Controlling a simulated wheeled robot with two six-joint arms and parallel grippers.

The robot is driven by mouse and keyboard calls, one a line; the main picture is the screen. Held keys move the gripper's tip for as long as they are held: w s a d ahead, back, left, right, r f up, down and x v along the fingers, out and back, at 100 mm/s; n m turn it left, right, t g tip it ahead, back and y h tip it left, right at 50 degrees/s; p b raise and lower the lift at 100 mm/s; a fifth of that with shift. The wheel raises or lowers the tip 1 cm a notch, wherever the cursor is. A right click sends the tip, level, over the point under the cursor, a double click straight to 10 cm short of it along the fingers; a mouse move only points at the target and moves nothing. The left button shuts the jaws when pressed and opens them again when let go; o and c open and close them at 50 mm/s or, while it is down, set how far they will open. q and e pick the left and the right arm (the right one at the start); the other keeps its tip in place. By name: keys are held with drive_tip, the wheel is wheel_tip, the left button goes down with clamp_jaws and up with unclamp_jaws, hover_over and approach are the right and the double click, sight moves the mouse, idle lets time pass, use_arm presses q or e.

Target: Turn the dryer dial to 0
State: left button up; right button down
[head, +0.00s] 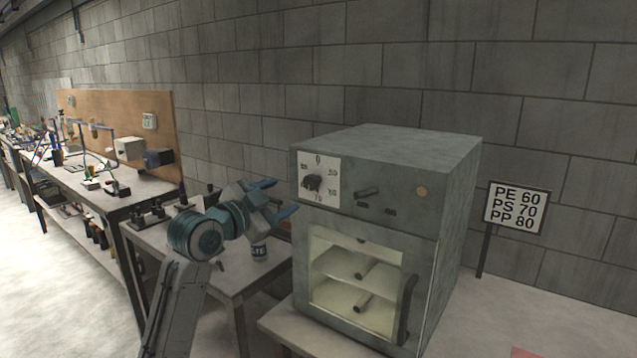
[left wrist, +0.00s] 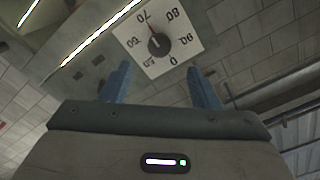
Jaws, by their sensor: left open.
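The dryer (head: 445,215) is a grey box with a glass door. Its dial (head: 313,183) is a dark knob on a white numbered plate at the upper left of the front. In the head view 0 is at the plate's top and 70 at its bottom. The left wrist view shows the dial (left wrist: 158,44) upside down, its pointer line close to 70. My left gripper (head: 278,198) is open, its blue fingers left of the dial and apart from it. In the left wrist view the fingers (left wrist: 158,68) stand either side below the knob. My right gripper is not in view.
The door handle (head: 406,310) sticks out at the door's right. A sign (head: 516,207) reads PE 60, PS 70, PP 80. A small table (head: 225,280) stands left of the dryer, under my left arm.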

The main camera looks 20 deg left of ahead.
sight(309, 184)
use_arm(q)
drive_tip(key=x, duration=0.1)
drive_tip(key=p+x, duration=0.1)
drive_tip(key=x, duration=0.2)
drive_tip(key=shift+w+d+r+p, duration=0.15)
drive_tip(key=shift+d+r+p, duration=0.15)
drive_tip(key=shift+d+p, duration=0.05)
drive_tip(key=x, duration=0.2)
drive_tip(key=p+x, duration=0.1)
drive_tip(key=x, duration=0.1)
drive_tip(key=shift+w+a+f, duration=0.15)
drive_tip(key=shift+f, duration=0.1)
drive_tip(key=shift+w, duration=0.5)
drive_tip(key=shift+f, duration=0.1)
drive_tip(key=c, duration=0.9)
drive_tip(key=shift+c, duration=0.3)
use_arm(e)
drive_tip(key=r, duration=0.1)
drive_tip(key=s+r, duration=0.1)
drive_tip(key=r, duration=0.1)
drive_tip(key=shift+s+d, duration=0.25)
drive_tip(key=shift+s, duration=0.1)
